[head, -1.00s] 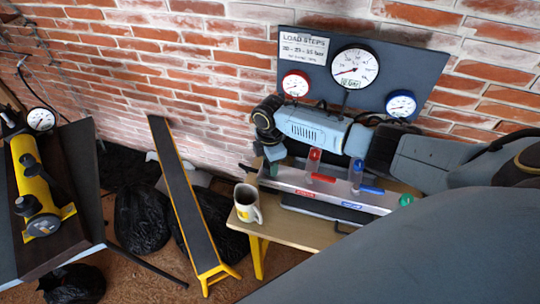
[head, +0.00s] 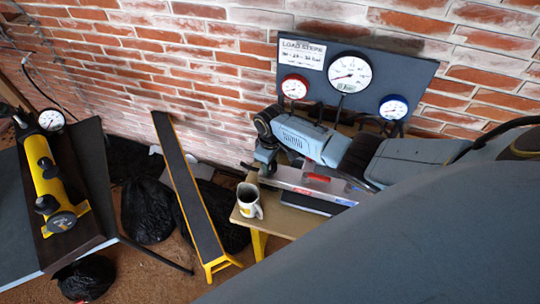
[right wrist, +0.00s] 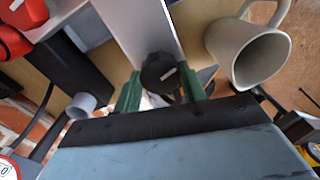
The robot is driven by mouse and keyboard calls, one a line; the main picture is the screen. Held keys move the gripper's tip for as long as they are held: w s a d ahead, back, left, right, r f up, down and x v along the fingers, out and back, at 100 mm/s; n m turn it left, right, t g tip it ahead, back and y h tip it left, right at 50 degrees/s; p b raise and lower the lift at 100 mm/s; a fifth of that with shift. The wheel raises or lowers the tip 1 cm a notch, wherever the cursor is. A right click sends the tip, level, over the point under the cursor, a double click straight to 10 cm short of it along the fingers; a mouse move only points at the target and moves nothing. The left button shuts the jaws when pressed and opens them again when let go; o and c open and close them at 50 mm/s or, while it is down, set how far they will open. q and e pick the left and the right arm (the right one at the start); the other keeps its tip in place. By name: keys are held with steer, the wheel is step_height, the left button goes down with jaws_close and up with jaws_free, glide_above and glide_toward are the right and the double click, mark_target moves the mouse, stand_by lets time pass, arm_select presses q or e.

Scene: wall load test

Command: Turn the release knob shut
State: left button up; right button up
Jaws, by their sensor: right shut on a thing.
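The release knob (right wrist: 158,72) is a round black knob with a white mark, at the end of a pale metal block (right wrist: 135,25) in the right wrist view. My right gripper (right wrist: 160,88) has its green fingers on either side of the knob and is shut on it. In the head view my right gripper (head: 267,163) is at the left end of the metal block (head: 295,178), just above the mug. The knob is hidden there behind the gripper. My left gripper is not in view.
A white mug (head: 249,201) stands on the wooden bench (head: 285,221), close to the gripper; it also shows in the right wrist view (right wrist: 250,52). A gauge board (head: 420,75) stands behind my right arm. A yellow pump (head: 48,180) is at the far left.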

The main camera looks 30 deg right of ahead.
steer(key=shift+m+p, duration=0.55)
steer(key=shift+m, duration=0.75)
steer(key=o, duration=1)
steer(key=shift+r+p, duration=0.3)
steer(key=shift+r, duration=0.3)
step_height(320, 180, up, 12)
steer(key=shift+d+r+p, duration=0.15)
steer(key=shift+p, duration=0.35)
